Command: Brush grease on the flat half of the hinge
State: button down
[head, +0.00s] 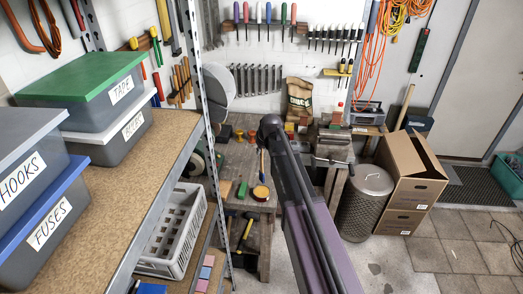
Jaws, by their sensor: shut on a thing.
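My arm reaches from the bottom of the head view up to the workbench (232,157), and its own links hide the middle of the bench. I cannot make out my gripper, which is not visible past or behind the arm. A thin upright blue thing (262,161), perhaps a brush handle, shows just left of the arm. Below it is a small round yellow and reddish tin (261,192); I cannot tell whether the two touch. A grey vise (333,146) stands at the bench's right end. I cannot pick out the hinge or its flat half.
A shelf (112,190) with labelled boxes stands close on the left, its metal post (204,90) rising before the bench. A light crate (174,232) sits lower. A metal bin (365,200) and cardboard boxes (412,185) stand right. Floor at lower right is mostly open.

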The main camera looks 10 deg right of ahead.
aim_at(262, 162)
jog(key=shift+f, duration=0.15)
notch_tip(262, 162, down, 5)
jog(key=b, duration=0.5)
jog(key=shift+f+b, duration=0.2)
jog(key=shift+b, duration=0.15)
jog(key=shift+f, duration=0.15)
jog(key=shift+s+f+b, duration=0.1)
jog(key=shift+f+b, duration=0.45)
jog(key=shift+b, duration=0.15)
dwell(2.6)
jog(key=shift+r, duration=0.1)
jog(key=shift+r+p, duration=3.45)
jog(key=shift+p, duration=0.05)
jog(key=shift+f, duration=0.1)
